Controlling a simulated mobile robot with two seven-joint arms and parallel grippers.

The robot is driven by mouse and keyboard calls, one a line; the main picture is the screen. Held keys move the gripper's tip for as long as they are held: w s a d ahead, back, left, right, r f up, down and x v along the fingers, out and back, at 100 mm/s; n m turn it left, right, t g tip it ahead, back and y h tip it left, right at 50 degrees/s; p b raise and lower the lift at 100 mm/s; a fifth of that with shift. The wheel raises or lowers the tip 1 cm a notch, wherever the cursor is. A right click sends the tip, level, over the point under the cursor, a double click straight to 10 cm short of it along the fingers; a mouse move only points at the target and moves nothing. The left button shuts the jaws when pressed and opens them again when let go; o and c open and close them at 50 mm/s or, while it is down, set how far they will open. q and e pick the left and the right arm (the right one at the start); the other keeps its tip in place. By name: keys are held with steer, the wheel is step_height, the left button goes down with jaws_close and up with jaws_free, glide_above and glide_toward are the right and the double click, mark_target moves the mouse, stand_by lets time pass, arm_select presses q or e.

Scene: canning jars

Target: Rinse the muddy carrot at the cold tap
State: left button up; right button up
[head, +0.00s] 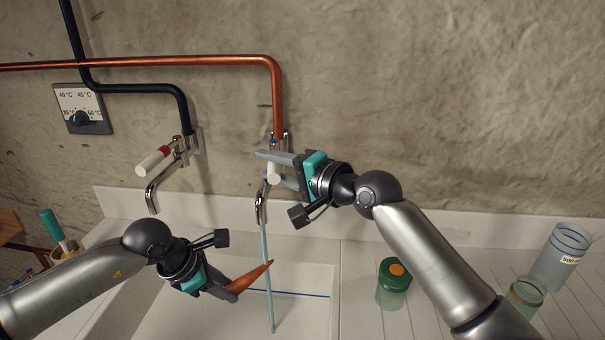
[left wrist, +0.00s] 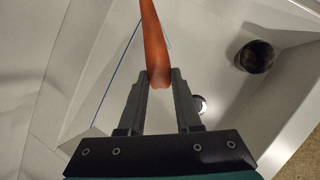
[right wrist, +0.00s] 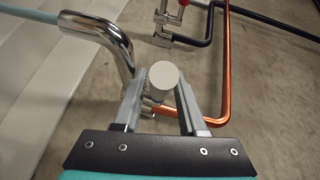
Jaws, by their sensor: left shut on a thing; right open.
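The carrot (head: 252,277) is in my left gripper (head: 230,291), over the sink, with its thin end up to the right beside the water stream (head: 267,285); I cannot tell if it touches. In the left wrist view the carrot (left wrist: 155,45) looks mostly orange, with no clear mud patches; the jaws cover part of its thick end. The cold tap's chrome spout (head: 262,205) pours a thin stream into the sink. My right gripper (head: 268,166) is open around the tap's white handle (head: 273,172); the handle's round end (right wrist: 163,75) shows between the fingers.
A second tap with a red-marked white handle (head: 152,162) stands left, beside a temperature dial (head: 80,119). A green-lidded jar (head: 393,285) and clear jars (head: 560,258) stand on the right drainboard.

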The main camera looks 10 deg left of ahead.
steer(key=v, duration=0.9)
steer(key=shift+s+d, duration=0.15)
steer(key=shift+d, duration=0.05)
stand_by(0.5)
steer(key=shift+d+f, duration=0.15)
steer(key=c, duration=0.3)
steer(key=shift+d+f, duration=0.25)
steer(key=shift+f, duration=0.05)
steer(key=shift+c, duration=0.8)
steer(key=d+f+m+y, duration=0.1)
steer(key=d, duration=0.1)
steer(key=d+f+m, duration=0.1)
steer(key=d, duration=0.2)
steer(key=d+f+t+y, duration=0.1)
steer(key=d, duration=0.1)
steer(key=shift+s+d+m+y, duration=0.2)
steer(key=shift+s+m+y, duration=0.1)
steer(key=shift+s+m, duration=0.1)
jaws_close()
steer(key=s+a+x, duration=0.1)
steer(key=x, duration=1.1)
steer(key=shift+s+r+t, duration=0.3)
steer(key=shift+s+r, duration=0.05)
steer(key=shift+s, duration=0.05)
